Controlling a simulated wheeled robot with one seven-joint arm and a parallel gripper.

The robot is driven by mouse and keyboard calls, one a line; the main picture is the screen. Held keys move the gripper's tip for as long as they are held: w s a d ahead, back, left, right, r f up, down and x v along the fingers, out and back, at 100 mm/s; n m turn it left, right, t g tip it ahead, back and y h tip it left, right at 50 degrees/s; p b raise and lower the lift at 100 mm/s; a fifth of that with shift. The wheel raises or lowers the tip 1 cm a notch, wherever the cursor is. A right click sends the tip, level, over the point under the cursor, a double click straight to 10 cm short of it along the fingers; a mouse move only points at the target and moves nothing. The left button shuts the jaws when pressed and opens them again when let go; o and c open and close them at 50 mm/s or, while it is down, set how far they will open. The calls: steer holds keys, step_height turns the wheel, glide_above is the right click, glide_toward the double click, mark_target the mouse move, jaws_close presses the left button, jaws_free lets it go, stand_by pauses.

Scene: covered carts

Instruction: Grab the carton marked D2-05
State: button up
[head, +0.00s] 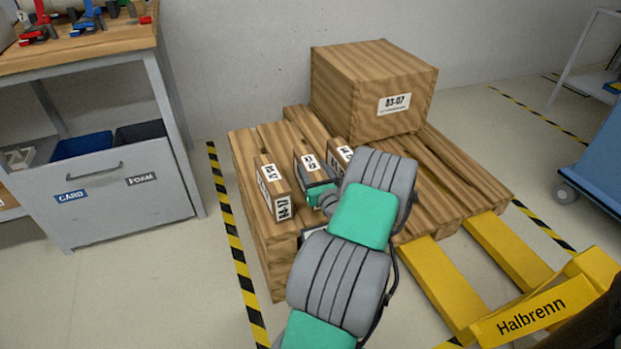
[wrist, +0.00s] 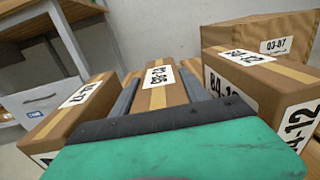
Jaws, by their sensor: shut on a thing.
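My gripper (wrist: 160,92) is shut on a narrow brown carton (wrist: 158,98), with one dark finger along each side of it. In the head view the held carton (head: 309,164) is the middle one of three narrow cartons on the wooden pallet. My gripper (head: 320,186) is at its near end, and my arm hides part of it. I cannot tell whether it is resting on the pallet or lifted.
One narrow carton (wrist: 74,108) stands close on the left; another (wrist: 256,82), its label ending in 12, stands on the right. A large box (head: 375,90) sits at the pallet's (head: 450,180) back. A yellow pallet jack (head: 530,305) is at the right front. A workbench (head: 110,180) stands left.

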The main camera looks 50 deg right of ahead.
jaws_close()
steer(key=shift+r, duration=0.2)
stand_by(0.3)
